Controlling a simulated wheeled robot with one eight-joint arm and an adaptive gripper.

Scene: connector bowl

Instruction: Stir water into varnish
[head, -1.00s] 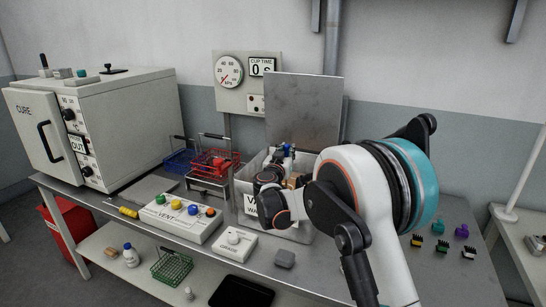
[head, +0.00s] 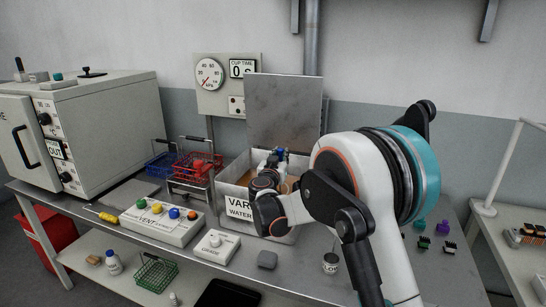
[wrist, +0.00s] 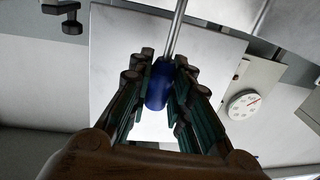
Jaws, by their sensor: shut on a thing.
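The varnish tank (head: 229,183) is a grey open box on the bench, with a raised metal lid behind it. Its front label shows "VAR" and "WATER", partly covered by my arm. Amber liquid shows inside. My gripper (head: 271,170) is over the tank. In the wrist view my gripper (wrist: 160,72) is shut on the blue handle (wrist: 159,86) of a tool with a thin metal rod. A bit of the blue handle (head: 280,151) shows in the head view. The tool's working end is hidden, so I cannot tell whether it touches the varnish.
A small labelled cup (head: 331,262) stands near the front. Small connectors (head: 443,228) lie right of my arm.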

